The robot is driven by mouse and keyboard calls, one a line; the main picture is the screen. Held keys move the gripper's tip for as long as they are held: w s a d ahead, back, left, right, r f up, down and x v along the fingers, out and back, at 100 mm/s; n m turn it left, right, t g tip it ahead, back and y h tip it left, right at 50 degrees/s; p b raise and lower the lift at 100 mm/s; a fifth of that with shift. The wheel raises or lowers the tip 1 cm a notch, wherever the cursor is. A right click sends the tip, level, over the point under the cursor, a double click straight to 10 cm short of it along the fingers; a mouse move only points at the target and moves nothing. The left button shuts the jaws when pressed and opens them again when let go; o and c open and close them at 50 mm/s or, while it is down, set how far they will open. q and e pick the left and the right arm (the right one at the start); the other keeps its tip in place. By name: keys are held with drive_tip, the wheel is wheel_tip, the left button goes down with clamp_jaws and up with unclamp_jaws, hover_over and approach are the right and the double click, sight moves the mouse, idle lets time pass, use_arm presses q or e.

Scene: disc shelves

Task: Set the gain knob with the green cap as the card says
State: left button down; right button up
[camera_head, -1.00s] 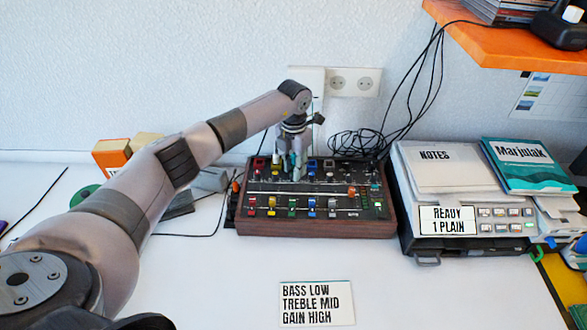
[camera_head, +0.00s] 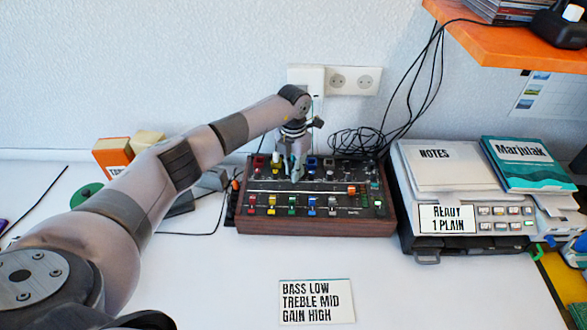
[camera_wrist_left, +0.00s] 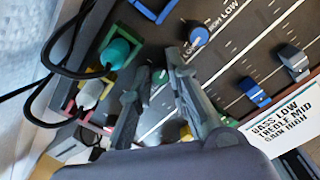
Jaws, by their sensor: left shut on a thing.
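The mixer (camera_head: 317,228) is a dark panel with knobs and sliders in a brown case. The gain knob with the green cap (camera_wrist_left: 159,76) shows between the fingers of my left gripper (camera_wrist_left: 158,88) in the wrist view; the gripper is shut on it. In the head view my left gripper (camera_head: 295,168) points down at the upper row of the mixer and hides that knob. Its pointer direction is too small to tell. The white card (camera_head: 316,302) reads BASS LOW, TREBLE MID, GAIN HIGH; it also shows in the wrist view (camera_wrist_left: 288,125). My right gripper is not in view.
A blue-capped knob (camera_wrist_left: 195,35) is close beside the gripped knob. Coloured sliders, one blue (camera_wrist_left: 255,92), run along the mixer's near side. Black cables (camera_head: 360,143) lie behind it. A grey device (camera_head: 480,239) with papers stands at right. The table in front is clear around the card.

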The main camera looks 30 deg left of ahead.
use_arm(q)
drive_tip(key=shift+f+m+b, duration=0.15)
drive_tip(key=shift+m+b, duration=0.95)
drive_tip(key=shift+m, duration=0.1)
drive_tip(key=shift+m+b, duration=0.45)
drive_tip(key=shift+m, duration=0.45)
drive_tip(key=shift+r+m, duration=0.2)
drive_tip(key=shift+m, duration=0.1)
drive_tip(key=c, duration=1.8)
unclamp_jaws()
